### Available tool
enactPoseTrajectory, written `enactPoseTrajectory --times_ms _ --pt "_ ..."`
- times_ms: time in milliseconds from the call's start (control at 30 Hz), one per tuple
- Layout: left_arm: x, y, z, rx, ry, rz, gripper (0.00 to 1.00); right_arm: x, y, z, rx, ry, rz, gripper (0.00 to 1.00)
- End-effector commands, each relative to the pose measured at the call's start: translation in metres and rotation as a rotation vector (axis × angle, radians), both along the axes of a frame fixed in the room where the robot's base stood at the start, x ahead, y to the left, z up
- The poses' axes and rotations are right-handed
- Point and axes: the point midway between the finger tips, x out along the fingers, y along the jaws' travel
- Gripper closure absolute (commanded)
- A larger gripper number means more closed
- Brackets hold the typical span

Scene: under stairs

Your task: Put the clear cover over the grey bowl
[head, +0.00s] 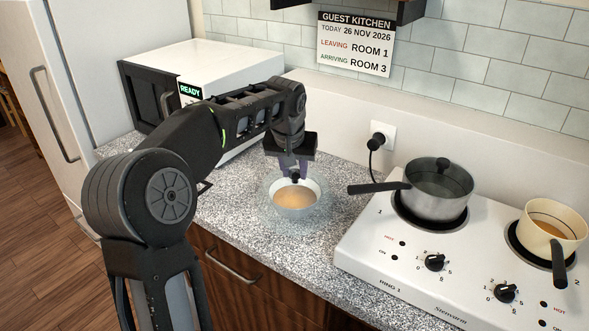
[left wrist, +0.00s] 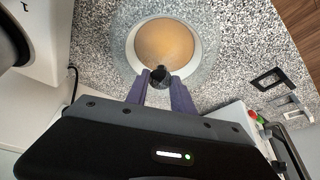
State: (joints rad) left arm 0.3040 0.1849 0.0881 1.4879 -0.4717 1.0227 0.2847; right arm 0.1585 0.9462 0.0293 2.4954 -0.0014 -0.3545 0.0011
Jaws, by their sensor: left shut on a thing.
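The grey bowl (head: 296,201) stands upright on the speckled counter with an orange-brown filling; it also shows in the left wrist view (left wrist: 165,45). The clear cover (left wrist: 208,50) shows only as a faint see-through ring around the bowl, with a dark knob (left wrist: 160,74) on top. My left gripper (head: 293,172) points down from above and is shut on the knob, its purple fingers on both sides of it. The cover looks to be over the bowl. I cannot tell whether its rim touches the counter. My right gripper is not in view.
A white microwave (head: 235,65) stands behind my left arm. A white hob (head: 400,255) is on the right, with a lidded grey pot (head: 440,193) whose handle reaches toward the bowl, and a cream pan (head: 553,226). The counter (head: 255,238) in front of the bowl is clear.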

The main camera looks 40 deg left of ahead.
Motion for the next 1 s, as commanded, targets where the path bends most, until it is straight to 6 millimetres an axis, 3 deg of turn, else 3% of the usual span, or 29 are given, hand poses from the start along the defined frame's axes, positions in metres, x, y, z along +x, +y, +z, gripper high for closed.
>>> enactPoseTrajectory --times_ms 100,133,367,667,867,1000 --pt "0.0 0.0 -0.005 0.0 0.0 0.0 1.0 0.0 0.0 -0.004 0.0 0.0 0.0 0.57" --pt "0.0 0.0 -0.004 0.0 0.0 0.0 0.69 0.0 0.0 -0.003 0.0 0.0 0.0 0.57" --pt "0.0 0.0 -0.003 0.0 0.0 0.0 0.5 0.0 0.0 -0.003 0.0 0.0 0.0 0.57" --pt "0.0 0.0 -0.001 0.0 0.0 0.0 0.49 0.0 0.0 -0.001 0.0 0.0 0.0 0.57" --pt "-0.003 -0.002 0.014 0.002 -0.004 0.0 0.49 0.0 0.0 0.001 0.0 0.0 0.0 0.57" --pt "-0.012 -0.006 0.037 0.001 -0.006 -0.001 0.49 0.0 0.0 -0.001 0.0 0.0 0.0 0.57"
